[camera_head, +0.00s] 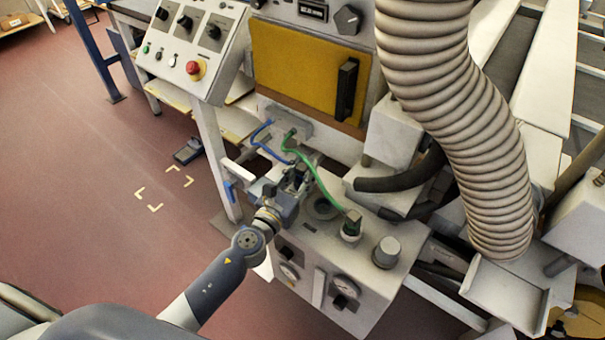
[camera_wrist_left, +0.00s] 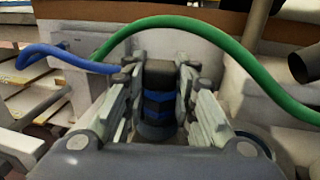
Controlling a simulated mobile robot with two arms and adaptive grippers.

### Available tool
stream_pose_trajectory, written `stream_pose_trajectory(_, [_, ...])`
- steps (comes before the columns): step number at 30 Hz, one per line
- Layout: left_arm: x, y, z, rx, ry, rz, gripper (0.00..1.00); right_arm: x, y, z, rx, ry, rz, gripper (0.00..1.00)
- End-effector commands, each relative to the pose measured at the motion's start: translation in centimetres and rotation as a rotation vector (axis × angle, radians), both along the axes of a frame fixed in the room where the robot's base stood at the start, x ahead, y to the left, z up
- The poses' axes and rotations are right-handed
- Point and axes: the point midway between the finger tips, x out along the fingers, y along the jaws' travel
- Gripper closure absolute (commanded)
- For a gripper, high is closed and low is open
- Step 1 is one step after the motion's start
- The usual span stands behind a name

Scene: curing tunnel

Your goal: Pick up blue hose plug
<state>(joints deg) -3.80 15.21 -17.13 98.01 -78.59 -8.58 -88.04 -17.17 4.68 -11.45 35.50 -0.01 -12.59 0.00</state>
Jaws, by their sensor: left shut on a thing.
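The blue hose plug (camera_wrist_left: 158,92) is a dark cylinder with blue bands, upright between the two fingers of my left gripper in the left wrist view. My left gripper (camera_head: 297,178) is shut on it, above the top of the light machine block (camera_head: 315,240). A rounded grey-blue part shows just under the plug; I cannot tell whether the plug still sits in it. The blue hose (camera_wrist_left: 62,56) comes in from the left and runs behind the left finger. In the head view the blue hose (camera_head: 262,146) hangs from a plate on the machine front. My right gripper is not in view.
A green hose (camera_head: 318,178) arcs close behind and right of my left gripper to a green plug (camera_head: 353,222) on the block. An open round socket (camera_head: 322,208) lies between. A large ribbed duct (camera_head: 460,120) and a button panel (camera_head: 190,45) stand farther off.

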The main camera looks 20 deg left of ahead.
Motion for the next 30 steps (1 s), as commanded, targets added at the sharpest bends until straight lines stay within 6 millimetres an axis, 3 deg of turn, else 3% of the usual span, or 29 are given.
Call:
stream_pose_trajectory(8, [0.0, 0.0, 0.5, 0.001, -0.001, 0.0, 1.0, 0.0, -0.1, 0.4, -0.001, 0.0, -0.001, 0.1])
stream_pose_trajectory(19, [0.0, 0.0, 4.3, 0.004, -0.003, -0.001, 1.0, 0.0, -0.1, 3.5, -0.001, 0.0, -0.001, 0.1])
stream_pose_trajectory(21, [-1.5, 1.1, 3.3, 0.005, 0.003, 0.0, 1.0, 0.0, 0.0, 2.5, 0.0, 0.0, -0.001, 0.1])
stream_pose_trajectory(30, [-7.7, 5.6, 3.8, 0.004, 0.003, -0.001, 1.0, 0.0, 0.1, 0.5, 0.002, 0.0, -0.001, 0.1])
